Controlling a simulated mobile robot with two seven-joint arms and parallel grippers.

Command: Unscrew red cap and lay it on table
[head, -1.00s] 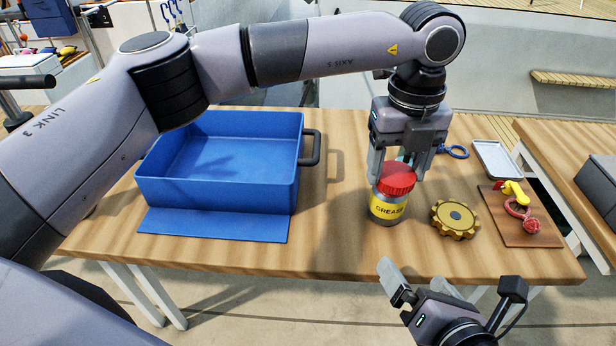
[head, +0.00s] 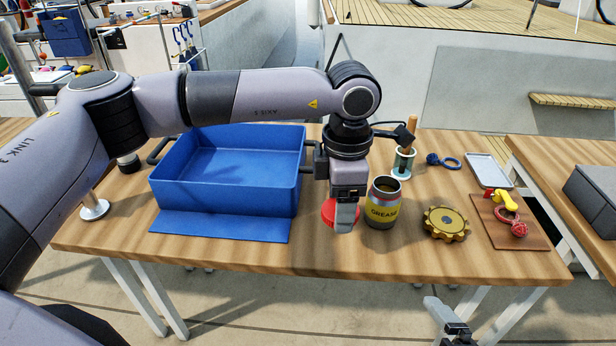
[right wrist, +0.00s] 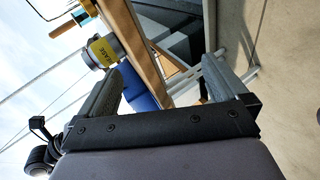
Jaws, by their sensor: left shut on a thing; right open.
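The red cap (head: 328,213) is off the jar and held in my left gripper (head: 344,222), low over the table just left of the jar. The gripper's fingers hide part of the cap, and I cannot tell whether it touches the table. The grease jar (head: 383,207) stands upright and open, with a yellow label; it also shows in the right wrist view (right wrist: 103,50). My right gripper (head: 447,318) is at the bottom edge of the head view, in front of the table. In the right wrist view the right gripper (right wrist: 163,85) is open and empty.
A blue bin (head: 225,190) stands on the table (head: 300,258) left of the left gripper. A yellow gear (head: 446,223) lies right of the jar. A wooden-handled tool (head: 408,150) stands behind it. A brown board (head: 508,222) with small parts and a metal tray (head: 489,171) are farther right.

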